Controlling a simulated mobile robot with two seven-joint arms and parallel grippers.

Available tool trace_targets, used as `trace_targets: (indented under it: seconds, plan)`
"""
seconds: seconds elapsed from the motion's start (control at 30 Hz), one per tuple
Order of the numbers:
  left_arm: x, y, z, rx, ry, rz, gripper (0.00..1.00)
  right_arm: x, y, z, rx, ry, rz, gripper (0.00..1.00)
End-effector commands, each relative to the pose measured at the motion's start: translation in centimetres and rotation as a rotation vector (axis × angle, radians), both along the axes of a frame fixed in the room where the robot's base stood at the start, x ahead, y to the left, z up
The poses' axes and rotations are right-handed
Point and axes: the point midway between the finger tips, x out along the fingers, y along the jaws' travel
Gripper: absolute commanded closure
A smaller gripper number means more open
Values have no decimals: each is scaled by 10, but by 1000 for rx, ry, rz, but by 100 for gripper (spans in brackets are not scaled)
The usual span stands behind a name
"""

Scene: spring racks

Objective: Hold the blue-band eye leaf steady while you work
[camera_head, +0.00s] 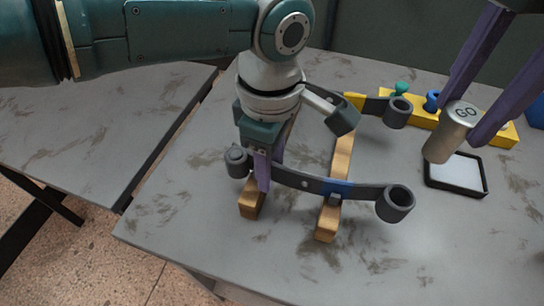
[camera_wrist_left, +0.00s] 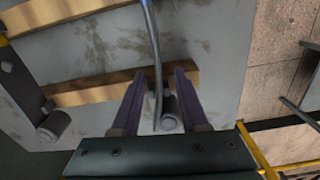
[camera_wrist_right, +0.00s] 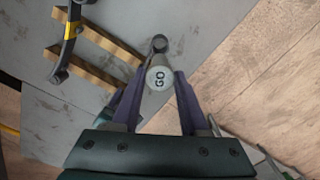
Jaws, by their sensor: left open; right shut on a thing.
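The blue-band eye leaf (camera_head: 300,182) is a dark, curved strip lying across two wooden blocks. Its blue band (camera_head: 340,188) is over the right block, and a round eye is at each end, with the right eye (camera_head: 397,203) free. My left gripper (camera_head: 270,177) is open, its fingers on either side of the leaf near the left eye (camera_head: 238,161). The left wrist view shows the leaf (camera_wrist_left: 156,60) running between the fingers, apart from at least one. My right gripper (camera_head: 462,120) is shut on a grey cylinder marked GO (camera_head: 450,135), held up to the right of the leaf.
A black tray with a pale pad (camera_head: 428,183) sits below the cylinder. A yellow rack (camera_head: 505,133) holds green and blue plugs. The front right tabletop is clear.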

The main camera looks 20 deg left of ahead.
Motion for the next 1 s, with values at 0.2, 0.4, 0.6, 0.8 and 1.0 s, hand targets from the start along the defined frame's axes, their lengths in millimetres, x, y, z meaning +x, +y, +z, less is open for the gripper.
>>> trace_targets:
  seconds: [0.2, 0.4, 0.6, 0.8, 1.0]
  plan:
    - [0, 0, 0, 0, 0, 0, 56, 0, 0, 1, 0, -1, 0, 96]
    - [0, 0, 0, 0, 0, 0, 79, 0, 0, 1, 0, -1, 0, 96]
    - [0, 0, 0, 0, 0, 0, 100, 0, 0, 1, 0, -1, 0, 96]
    - [0, 0, 0, 1, 0, 0, 100, 0, 0, 1, 0, -1, 0, 96]
    - [0, 0, 0, 1, 1, 0, 100, 0, 0, 1, 0, -1, 0, 96]
